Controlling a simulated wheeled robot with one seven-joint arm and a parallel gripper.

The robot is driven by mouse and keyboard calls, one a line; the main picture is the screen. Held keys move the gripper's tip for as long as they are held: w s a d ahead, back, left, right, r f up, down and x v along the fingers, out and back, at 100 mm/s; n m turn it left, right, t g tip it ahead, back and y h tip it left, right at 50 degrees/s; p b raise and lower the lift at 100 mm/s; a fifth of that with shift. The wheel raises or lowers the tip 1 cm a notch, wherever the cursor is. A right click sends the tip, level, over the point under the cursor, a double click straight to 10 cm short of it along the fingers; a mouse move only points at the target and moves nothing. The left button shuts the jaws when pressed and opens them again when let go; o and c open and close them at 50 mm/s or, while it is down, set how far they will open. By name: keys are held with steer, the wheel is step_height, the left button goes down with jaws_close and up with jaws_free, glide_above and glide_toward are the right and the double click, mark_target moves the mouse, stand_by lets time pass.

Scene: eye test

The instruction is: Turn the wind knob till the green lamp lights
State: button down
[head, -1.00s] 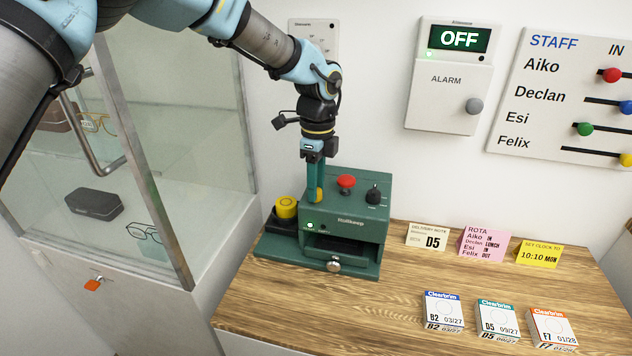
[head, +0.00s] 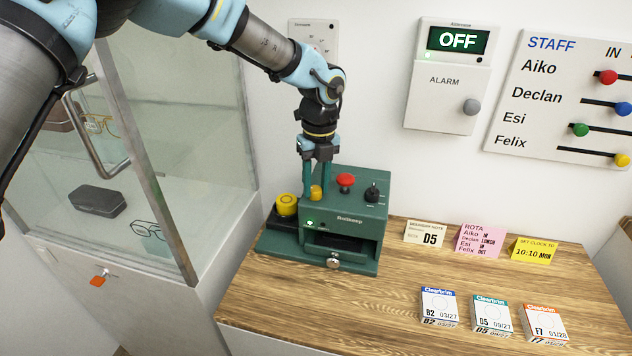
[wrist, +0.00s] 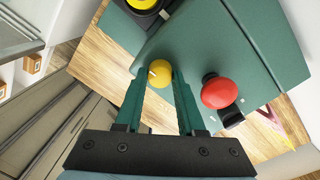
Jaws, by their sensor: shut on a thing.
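The green machine marked "Bellkeep" (head: 345,215) stands at the left of the wooden counter. A small yellow knob (head: 316,193) on its top left, which I take for the wind knob, is between the fingertips of my gripper (head: 317,187). In the wrist view the yellow knob (wrist: 153,74) shows a short white mark, and my gripper (wrist: 157,78) is shut on it, one green finger on each side. No label on the knob is readable. A lamp (head: 310,223) on the machine's front left glows green.
A red button (head: 345,181) and a black knob (head: 372,193) sit close right of my gripper. A yellow round piece (head: 287,205) stands on a black base at left. A glass cabinet (head: 150,150) is further left. Cards and small boxes (head: 491,314) lie on the right counter.

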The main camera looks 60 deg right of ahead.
mark_target(318, 188)
steer(key=shift+m, duration=0.3)
steer(key=c, duration=0.5)
jaws_free()
steer(key=r+b, duration=0.1)
steer(key=r, duration=0.4)
steer(key=r+b, duration=0.2)
steer(key=r, duration=0.3)
steer(key=shift+s+d+r, duration=0.1)
steer(key=shift+d+r, duration=0.1)
steer(key=shift+r, duration=0.2)
